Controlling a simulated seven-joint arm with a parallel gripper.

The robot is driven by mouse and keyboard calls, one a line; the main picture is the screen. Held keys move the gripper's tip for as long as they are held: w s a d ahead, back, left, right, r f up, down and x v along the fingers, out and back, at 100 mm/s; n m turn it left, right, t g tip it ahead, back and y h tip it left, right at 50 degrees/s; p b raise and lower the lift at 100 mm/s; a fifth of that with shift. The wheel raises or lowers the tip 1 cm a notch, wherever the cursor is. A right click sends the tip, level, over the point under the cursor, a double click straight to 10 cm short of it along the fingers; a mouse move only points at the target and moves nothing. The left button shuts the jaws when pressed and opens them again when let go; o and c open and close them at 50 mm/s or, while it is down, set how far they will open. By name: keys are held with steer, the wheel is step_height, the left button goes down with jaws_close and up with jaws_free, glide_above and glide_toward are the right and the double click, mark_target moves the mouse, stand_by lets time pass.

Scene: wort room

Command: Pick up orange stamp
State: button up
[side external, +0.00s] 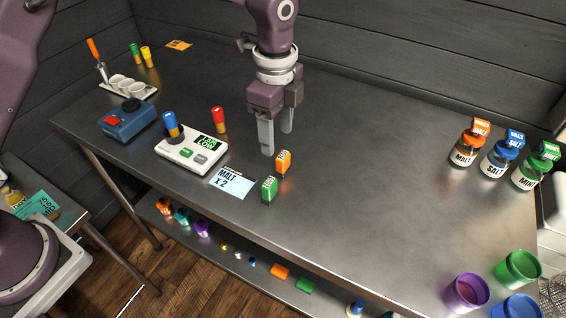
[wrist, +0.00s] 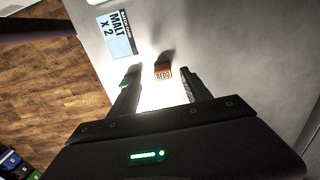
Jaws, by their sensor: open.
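The orange stamp (side external: 283,163) stands upright on the metal table near its front edge. In the wrist view its top, marked REDO, shows in the gap between the fingertips, and the stamp (wrist: 163,73) looks a little beyond them. A green stamp (side external: 269,190) stands close by, nearer the edge; in the wrist view the left finger partly covers it (wrist: 131,76). My gripper (side external: 277,143) is open and empty, pointing down just behind the orange stamp and seemingly above the table. Its fingers (wrist: 163,84) lie either side of the orange stamp in the wrist view.
A MALT x 2 card (side external: 231,181) lies left of the stamps. A white device (side external: 191,149) and a red-and-yellow piece (side external: 219,120) stand further left. Labelled jars (side external: 465,146) and coloured cups (side external: 466,291) are far right. The table between is clear.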

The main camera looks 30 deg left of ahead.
mark_target(283, 155)
steer(key=f, duration=0.4)
steer(key=d+f, duration=0.1)
steer(key=f, duration=0.1)
steer(key=shift+w+f, duration=0.15)
steer(key=shift+f, duration=0.2)
steer(key=shift+c, duration=0.5)
jaws_close()
